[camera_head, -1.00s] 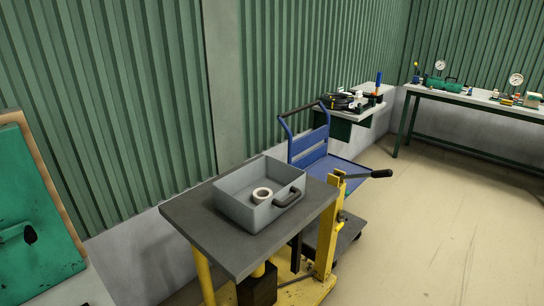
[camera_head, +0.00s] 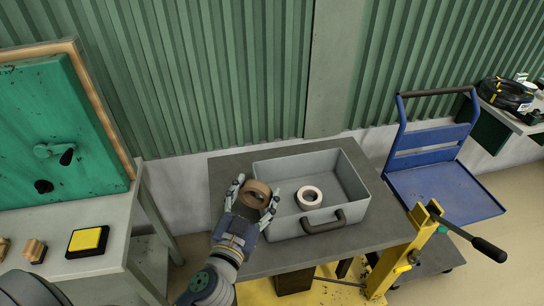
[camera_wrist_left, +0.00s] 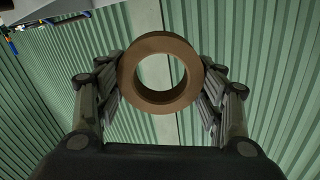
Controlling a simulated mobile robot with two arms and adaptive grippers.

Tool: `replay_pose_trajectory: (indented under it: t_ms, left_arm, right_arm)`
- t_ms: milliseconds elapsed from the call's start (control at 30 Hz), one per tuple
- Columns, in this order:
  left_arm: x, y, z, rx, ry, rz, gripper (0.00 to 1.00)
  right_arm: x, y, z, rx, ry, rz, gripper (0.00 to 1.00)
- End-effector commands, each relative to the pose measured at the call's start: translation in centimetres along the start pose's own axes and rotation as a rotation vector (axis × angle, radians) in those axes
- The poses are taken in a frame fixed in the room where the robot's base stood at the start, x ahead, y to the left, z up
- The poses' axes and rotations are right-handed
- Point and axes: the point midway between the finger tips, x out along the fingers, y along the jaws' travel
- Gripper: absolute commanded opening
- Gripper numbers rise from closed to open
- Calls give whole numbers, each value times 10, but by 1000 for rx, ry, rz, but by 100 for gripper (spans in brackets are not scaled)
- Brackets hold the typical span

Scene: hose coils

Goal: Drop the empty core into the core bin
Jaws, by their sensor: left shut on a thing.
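My left gripper (camera_head: 254,198) is shut on a brown, ring-shaped empty core (camera_head: 254,203), one finger on each side of it. In the left wrist view the core (camera_wrist_left: 160,104) sits between both fingers with its open hole facing the camera. The core bin (camera_head: 353,178) is a grey open box with a dark handle on its front wall. In the head view the core overlaps the bin's left wall; its height above the bin is hard to tell. A pale core (camera_head: 309,199) lies inside the bin. My right gripper is not in view.
The bin stands on a dark tabletop (camera_head: 229,170) on a yellow lift (camera_head: 428,238) with a lever. A blue trolley (camera_head: 440,190) stands at right. A corrugated wall is behind.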

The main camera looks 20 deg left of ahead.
Motion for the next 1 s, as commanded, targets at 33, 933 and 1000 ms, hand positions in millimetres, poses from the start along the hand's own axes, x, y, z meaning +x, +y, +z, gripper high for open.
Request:
replay_pose_trajectory:
  t_ms: [33, 933, 1000]
  left_arm:
    - [16, -4, -15, -11, 5, -10, 38]
    - [106, 51, -6, -32, 10, -14, 38]
    - [110, 56, -1, -32, 11, -14, 38]
  right_arm:
    - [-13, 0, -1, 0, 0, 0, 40]
    - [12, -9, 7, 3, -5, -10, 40]
    - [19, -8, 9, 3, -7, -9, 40]
